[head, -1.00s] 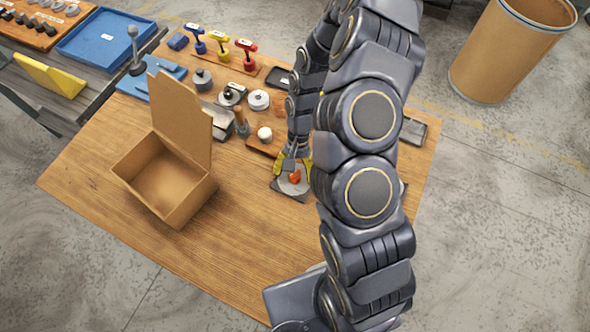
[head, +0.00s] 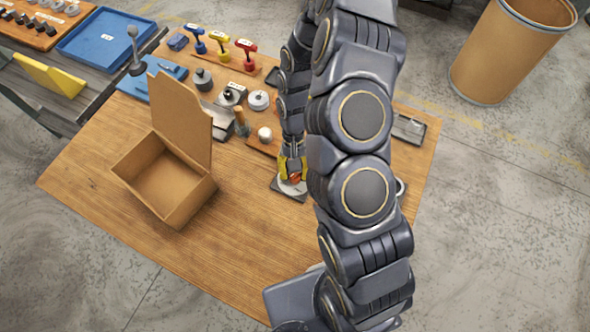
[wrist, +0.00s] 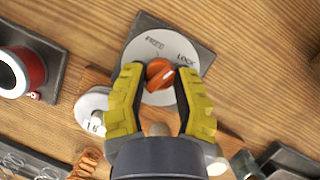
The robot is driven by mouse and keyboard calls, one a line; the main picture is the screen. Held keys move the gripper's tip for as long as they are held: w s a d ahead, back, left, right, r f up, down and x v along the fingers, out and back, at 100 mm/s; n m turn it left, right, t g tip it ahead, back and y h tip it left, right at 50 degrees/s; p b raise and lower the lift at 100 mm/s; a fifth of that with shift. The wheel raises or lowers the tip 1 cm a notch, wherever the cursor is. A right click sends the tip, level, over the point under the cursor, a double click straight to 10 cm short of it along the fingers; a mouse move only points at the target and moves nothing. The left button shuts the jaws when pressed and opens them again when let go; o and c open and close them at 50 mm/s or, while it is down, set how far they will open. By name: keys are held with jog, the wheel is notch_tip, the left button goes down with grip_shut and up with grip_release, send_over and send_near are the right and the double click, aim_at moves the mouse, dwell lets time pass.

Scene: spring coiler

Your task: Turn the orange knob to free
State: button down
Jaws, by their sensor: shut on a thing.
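The orange knob (wrist: 160,74) sits at the middle of a white round dial (wrist: 184,48) on a dark square plate (wrist: 205,55). The dial reads FREE at its upper left and LOCK at its upper right. The knob's ridge slants toward the LOCK side. My gripper (wrist: 160,71) has its yellow fingers on both sides of the knob and is shut on it. In the head view the knob (head: 295,178) shows small between the fingers, and my arm hides part of the area around it.
An open cardboard box (head: 180,205) stands left of the dial. Wooden-handled tool (head: 241,122), white ball (head: 265,134) and grey parts stand behind. A red cylinder (wrist: 22,70) is at left in the wrist view. The table's front left is clear.

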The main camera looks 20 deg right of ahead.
jog(key=n+h, duration=0.2)
jog(key=n, duration=0.3)
jog(key=shift+a+n, duration=0.15)
jog(key=shift+n, duration=0.15)
jog(key=n+h, duration=0.1)
jog(key=n, duration=0.1)
jog(key=n+h, duration=0.1)
jog(key=n, duration=0.2)
jog(key=shift+s+a+f+t, duration=0.1)
jog(key=shift+t, duration=0.3)
jog(key=shift+n, duration=0.3)
jog(key=c, duration=0.7)
grip_release()
jog(key=v, duration=1.2)
